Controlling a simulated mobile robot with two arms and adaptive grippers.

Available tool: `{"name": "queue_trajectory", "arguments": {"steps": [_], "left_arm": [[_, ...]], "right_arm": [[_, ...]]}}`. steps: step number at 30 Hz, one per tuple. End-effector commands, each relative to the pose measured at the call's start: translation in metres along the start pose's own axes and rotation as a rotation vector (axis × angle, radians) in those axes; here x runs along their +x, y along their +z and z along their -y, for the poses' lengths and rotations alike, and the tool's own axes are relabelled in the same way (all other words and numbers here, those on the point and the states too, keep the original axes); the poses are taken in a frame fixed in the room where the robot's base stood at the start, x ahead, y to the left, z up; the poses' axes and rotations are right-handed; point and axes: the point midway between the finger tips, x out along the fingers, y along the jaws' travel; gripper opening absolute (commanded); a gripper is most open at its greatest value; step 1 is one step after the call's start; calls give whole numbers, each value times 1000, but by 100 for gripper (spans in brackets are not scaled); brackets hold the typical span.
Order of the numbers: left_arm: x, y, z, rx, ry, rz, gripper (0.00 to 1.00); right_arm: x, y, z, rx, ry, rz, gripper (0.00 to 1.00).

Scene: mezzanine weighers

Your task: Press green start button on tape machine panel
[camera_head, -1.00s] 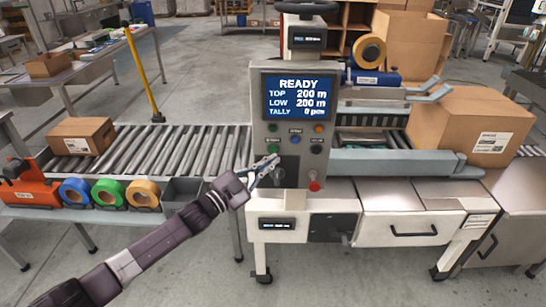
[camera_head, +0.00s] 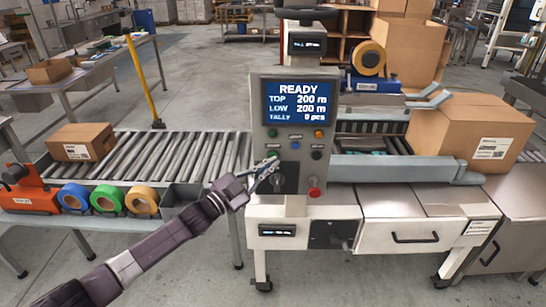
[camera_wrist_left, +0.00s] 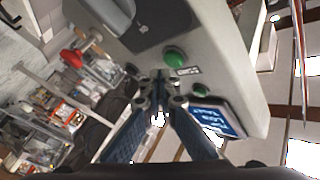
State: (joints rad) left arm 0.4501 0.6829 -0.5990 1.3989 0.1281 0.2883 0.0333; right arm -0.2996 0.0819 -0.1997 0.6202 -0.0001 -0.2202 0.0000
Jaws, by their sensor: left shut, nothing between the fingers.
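The tape machine panel (camera_head: 258,179) stands upright at the centre, its screen (camera_head: 298,101) reading READY with a tally of 0 pcs. Two green buttons sit on its left side, an upper one (camera_head: 272,133) and a lower one (camera_head: 272,153). Their labels are too small to read. My left gripper (camera_head: 273,164) is shut and empty, with its tips just below the lower green button. In the left wrist view, the shut fingertips (camera_wrist_left: 160,76) are close to a large green button (camera_wrist_left: 174,55); a smaller-looking green button (camera_wrist_left: 199,90) is near the screen. Contact cannot be told. My right gripper is not in view.
Other controls are close by: a dark knob (camera_head: 278,184), a red button (camera_head: 314,192), a blue button (camera_head: 295,146) and an orange one (camera_head: 318,133). A roller conveyor (camera_head: 190,152) lies left of the panel. A cardboard box (camera_head: 470,132) sits right.

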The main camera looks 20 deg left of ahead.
Motion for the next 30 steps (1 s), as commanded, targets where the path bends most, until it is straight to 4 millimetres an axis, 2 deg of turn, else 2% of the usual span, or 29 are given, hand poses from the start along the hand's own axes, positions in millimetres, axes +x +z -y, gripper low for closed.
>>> {"name": "queue_trajectory", "arguments": {"steps": [30], "left_arm": [[6, 4, 4, 0, 0, 0, 0]], "right_arm": [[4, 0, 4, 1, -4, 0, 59]]}}
